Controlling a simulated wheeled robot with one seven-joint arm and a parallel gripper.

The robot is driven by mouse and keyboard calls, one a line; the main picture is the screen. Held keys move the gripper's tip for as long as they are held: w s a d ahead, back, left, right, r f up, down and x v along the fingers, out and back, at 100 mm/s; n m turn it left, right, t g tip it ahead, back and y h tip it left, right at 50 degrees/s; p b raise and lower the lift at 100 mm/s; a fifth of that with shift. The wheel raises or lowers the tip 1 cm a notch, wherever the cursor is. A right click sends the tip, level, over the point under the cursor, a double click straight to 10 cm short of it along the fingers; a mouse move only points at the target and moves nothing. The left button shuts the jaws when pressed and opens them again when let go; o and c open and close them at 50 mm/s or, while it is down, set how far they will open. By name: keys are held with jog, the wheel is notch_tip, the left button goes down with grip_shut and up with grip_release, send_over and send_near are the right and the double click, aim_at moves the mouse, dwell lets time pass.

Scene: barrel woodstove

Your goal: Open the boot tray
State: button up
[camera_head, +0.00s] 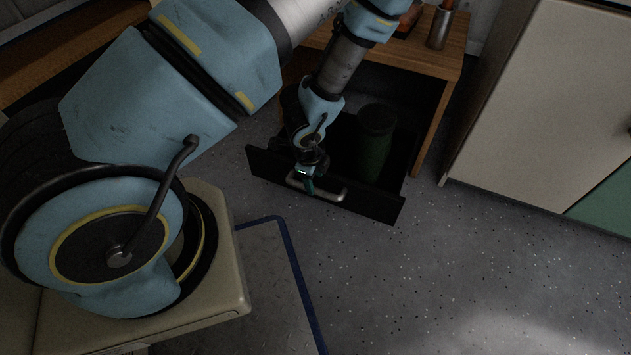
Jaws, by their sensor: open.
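The boot tray looks like a black drawer (375,203) pulled out from under a wooden table. Its front panel carries a pale metal handle (335,194). A dark green cylinder (374,150) stands inside the drawer. My gripper (308,184) is open at the left end of the handle, with its fingertips close to the bar. I cannot tell whether the fingers touch the handle. My wrist hides part of the drawer's left side and front edge.
The wooden table (436,62) stands around the drawer, with a metal cup (440,27) on top. A pale cabinet (545,100) stands at the right. A blue-edged mat (270,280) lies near my base. Speckled floor (450,270) in front of the drawer is clear.

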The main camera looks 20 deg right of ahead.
notch_tip(320, 180, up, 6)
jog(key=p, duration=0.1)
jog(key=shift+s+a+p, duration=0.35)
jog(key=shift+s+a, duration=0.05)
jog(key=shift+s, duration=0.05)
jog(key=w+a+r+n+t+y, duration=0.1)
jog(key=w+a+r+n, duration=0.4)
jog(key=r+n, duration=0.2)
jog(key=w+a+r+n, duration=0.4)
jog(key=a+r+n, duration=0.1)
jog(key=r+n, duration=0.15)
jog(key=s+a+r+n+g, duration=0.1)
jog(key=s+a+r+n, duration=0.2)
jog(key=a+r+n, duration=1)
notch_tip(320, 180, up, 39)
jog(key=m+p, duration=0.1)
jog(key=p, duration=3.6)
jog(key=shift+s+d+p, duration=0.15)
jog(key=shift+s+p, duration=0.1)
jog(key=shift+p, duration=0.1)
